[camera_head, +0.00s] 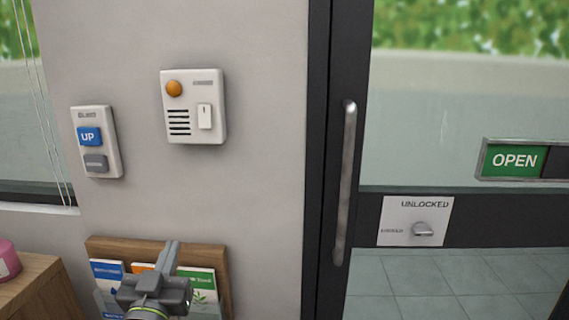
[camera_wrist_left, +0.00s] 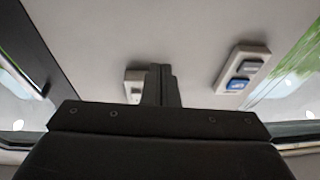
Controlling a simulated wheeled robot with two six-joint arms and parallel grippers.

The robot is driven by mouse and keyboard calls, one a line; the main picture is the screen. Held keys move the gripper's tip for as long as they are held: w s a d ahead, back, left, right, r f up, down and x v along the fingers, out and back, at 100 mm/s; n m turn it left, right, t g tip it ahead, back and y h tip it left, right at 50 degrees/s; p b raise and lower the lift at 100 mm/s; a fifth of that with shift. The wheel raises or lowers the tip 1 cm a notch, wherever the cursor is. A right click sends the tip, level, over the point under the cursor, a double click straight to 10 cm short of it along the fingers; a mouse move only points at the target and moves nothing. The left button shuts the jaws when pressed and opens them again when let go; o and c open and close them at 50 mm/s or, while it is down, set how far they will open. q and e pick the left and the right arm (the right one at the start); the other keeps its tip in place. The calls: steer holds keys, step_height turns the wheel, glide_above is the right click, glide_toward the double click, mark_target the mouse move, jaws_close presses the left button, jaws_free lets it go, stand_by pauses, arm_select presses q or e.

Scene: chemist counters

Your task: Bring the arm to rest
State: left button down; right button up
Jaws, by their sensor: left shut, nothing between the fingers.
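My left gripper (camera_head: 172,256) is low in the head view, in front of the leaflet rack, pointing up. Its fingers are shut with nothing between them. In the left wrist view the closed fingers (camera_wrist_left: 161,86) point toward the pale wall, apart from anything. My right gripper is not in view.
A wooden leaflet rack (camera_head: 226,262) is on the wall behind my gripper. Above are a blind switch (camera_head: 105,164) and a panel with an orange knob (camera_head: 215,85). A glass door with a long handle (camera_head: 345,180) is at right. A wooden counter (camera_head: 45,290) is at lower left.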

arm_select(q)
steer(key=s+a+f+g, duration=0.2)
steer(key=s+f+g, duration=0.15)
steer(key=f, duration=0.35)
steer(key=s+a+f+g+y, duration=0.1)
steer(key=s+a+f+g, duration=0.15)
steer(key=s+f, duration=0.4)
steer(key=s+a+f+g, duration=0.1)
steer(key=s+f+g, duration=0.25)
steer(key=f, duration=0.55)
steer(key=s+a+f+g, duration=0.1)
steer(key=s+f+g, duration=0.35)
steer(key=s, duration=0.45)
steer(key=s+a+f+g, duration=0.2)
steer(key=s+f+g, duration=0.25)
steer(key=s, duration=0.45)
step_height(320, 180, down, 24)
steer(key=a+p, duration=0.1)
steer(key=p, duration=0.1)
steer(key=s+d+f+g+p, duration=0.1)
steer(key=s+f+p, duration=0.1)
steer(key=s+f, duration=1)
steer(key=s, duration=0.2)
steer(key=shift+s+f+n, duration=0.25)
steer(key=shift+s+n, duration=0.05)
steer(key=shift+g, duration=0.25)
